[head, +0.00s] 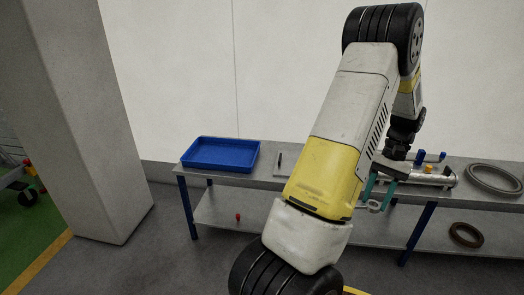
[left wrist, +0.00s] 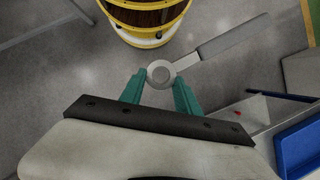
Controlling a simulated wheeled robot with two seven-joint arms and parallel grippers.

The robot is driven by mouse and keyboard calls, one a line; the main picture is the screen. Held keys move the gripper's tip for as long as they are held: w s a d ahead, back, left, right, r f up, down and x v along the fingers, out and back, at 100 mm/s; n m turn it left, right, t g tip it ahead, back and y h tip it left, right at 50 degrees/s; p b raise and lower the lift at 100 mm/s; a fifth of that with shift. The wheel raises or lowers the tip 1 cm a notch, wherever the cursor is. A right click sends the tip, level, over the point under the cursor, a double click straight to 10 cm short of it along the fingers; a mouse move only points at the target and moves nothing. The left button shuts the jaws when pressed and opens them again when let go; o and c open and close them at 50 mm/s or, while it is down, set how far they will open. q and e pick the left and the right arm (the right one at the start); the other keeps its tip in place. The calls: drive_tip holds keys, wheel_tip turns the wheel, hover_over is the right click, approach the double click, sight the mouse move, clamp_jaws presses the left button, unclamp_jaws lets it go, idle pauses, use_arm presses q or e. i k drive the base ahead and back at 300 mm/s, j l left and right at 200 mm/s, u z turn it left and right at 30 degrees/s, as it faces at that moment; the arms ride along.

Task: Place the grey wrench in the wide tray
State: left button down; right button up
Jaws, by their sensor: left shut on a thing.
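The grey wrench (left wrist: 235,37) is in my left gripper (left wrist: 160,88). The teal fingers are shut on its round end, and its handle points up and right in the left wrist view. In the head view my left gripper (head: 376,192) hangs at the front edge of the bench, with the wrench's ring end (head: 375,206) between the fingertips; my arm hides much around it. The wide blue tray (head: 187,162) stands on the bench's left end, well left of the gripper. It looks empty. Its corner shows in the left wrist view (left wrist: 300,145). My right gripper is not in view.
The grey bench (head: 268,150) has a lower shelf with a small red object (head: 238,217) and a brown ring (head: 466,235). A grey ring (head: 494,179) and a metal cylinder assembly (head: 430,174) lie on top at right. A pillar (head: 75,120) stands at left.

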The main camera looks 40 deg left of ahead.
sight(228, 156)
drive_tip(key=i+j+u, duration=0.15)
drive_tip(key=j+u, duration=0.25)
drive_tip(key=i+j+u, duration=0.15)
drive_tip(key=j+u, duration=0.2)
drive_tip(key=i+j+u, duration=0.2)
drive_tip(key=u, duration=0.2)
drive_tip(key=i+j+u, duration=0.25)
drive_tip(key=u, duration=0.15)
drive_tip(key=i+j, duration=0.2)
drive_tip(key=i, duration=0.15)
drive_tip(key=i+j+u, duration=0.1)
drive_tip(key=i, duration=0.25)
drive_tip(key=i+j, duration=0.3)
drive_tip(key=i+u, duration=0.05)
